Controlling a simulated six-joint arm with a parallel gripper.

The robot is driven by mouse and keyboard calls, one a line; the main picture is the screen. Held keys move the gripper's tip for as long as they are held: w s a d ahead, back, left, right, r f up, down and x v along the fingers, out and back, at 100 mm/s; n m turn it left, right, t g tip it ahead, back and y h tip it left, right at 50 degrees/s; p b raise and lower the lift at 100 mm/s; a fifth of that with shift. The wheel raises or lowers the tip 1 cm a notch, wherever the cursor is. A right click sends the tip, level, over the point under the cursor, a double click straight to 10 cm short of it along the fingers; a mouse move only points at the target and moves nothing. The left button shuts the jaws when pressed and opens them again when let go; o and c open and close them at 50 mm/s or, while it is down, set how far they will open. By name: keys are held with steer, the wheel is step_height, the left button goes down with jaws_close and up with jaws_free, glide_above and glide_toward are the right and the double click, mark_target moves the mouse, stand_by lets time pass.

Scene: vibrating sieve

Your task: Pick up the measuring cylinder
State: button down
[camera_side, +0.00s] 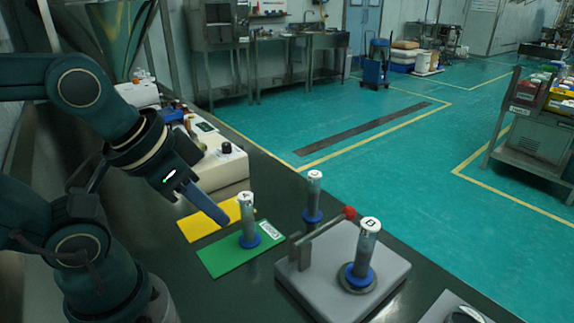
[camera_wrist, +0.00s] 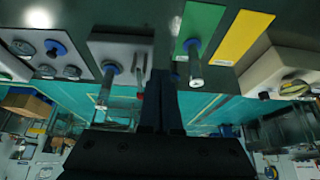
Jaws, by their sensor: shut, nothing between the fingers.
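Three clear measuring cylinders with white lettered caps and blue bases stand upright. Cylinder A (camera_side: 247,216) is on the green mat (camera_side: 217,262); in the wrist view it is right of my fingers (camera_wrist: 195,66). Cylinder B (camera_side: 365,252) stands on the grey plate (camera_side: 310,283); it also shows in the wrist view (camera_wrist: 105,88). Cylinder C (camera_side: 313,194) stands on the dark bench behind them; I cannot clearly make it out in the wrist view. My gripper (camera_side: 224,220) is shut and empty, pointing down to the right, left of cylinder A and apart from it. Its fingers show in the wrist view (camera_wrist: 160,90).
A yellow mat (camera_side: 195,227) lies behind the green one. A pale machine with a black knob (camera_side: 222,163) stands behind the mats. A lever with a red knob (camera_side: 349,212) rises from the grey plate beside cylinder B. The bench edge drops off at the right.

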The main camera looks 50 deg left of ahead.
steer(key=c, duration=0.5)
jaws_free()
